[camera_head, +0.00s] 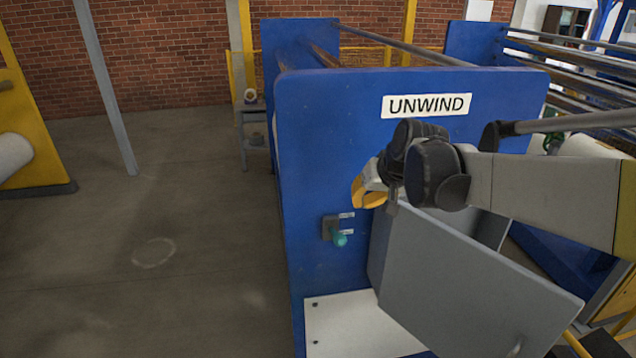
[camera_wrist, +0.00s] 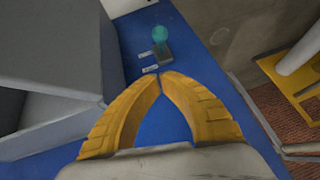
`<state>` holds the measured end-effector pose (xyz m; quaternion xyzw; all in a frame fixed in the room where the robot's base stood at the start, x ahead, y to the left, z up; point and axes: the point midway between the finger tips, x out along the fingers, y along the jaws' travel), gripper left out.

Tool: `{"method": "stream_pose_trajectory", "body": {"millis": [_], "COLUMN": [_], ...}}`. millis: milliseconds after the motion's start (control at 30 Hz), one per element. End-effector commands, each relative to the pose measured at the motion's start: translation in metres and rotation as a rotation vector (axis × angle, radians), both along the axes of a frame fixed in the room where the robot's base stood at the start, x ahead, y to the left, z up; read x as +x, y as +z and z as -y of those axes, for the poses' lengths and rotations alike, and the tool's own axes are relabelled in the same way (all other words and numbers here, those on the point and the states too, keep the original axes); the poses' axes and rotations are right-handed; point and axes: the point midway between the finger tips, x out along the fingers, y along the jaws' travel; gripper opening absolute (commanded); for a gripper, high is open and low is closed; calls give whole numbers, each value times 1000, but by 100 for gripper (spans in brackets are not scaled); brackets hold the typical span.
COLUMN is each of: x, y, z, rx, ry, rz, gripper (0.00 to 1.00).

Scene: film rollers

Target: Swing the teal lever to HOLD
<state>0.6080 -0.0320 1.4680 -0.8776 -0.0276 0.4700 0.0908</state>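The teal lever (camera_head: 340,240) sits on a small grey mount on the blue UNWIND panel (camera_head: 325,140). Its round knob also shows in the wrist view (camera_wrist: 160,34), beyond my fingertips. Two small white labels (camera_head: 347,215) are beside the mount, one above the other; their text is too small to read. My gripper (camera_head: 366,194) has yellow fingers and is above and right of the lever, apart from it. In the wrist view (camera_wrist: 161,75) the fingertips meet with nothing between them.
A grey cabinet with an open door (camera_head: 480,280) stands close to the right of the lever, below my arm. A white plate (camera_head: 350,325) is below the lever. Left of the panel is open floor (camera_head: 170,210), with a small stand (camera_head: 255,130) farther back.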

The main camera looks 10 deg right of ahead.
Motion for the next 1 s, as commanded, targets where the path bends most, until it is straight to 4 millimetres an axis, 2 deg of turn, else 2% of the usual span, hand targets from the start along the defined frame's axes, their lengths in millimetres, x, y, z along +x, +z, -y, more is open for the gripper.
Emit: {"method": "stream_pose_trajectory", "body": {"millis": [100, 567, 767, 1000], "x": [4, 8, 27, 56], "y": [5, -2, -28, -71], "z": [1, 0, -4, -12], "rx": [3, 3, 2, 4], "ry": [-1, -1, 0, 0], "rz": [0, 0, 0, 1], "gripper": [0, 0, 0, 0]}}
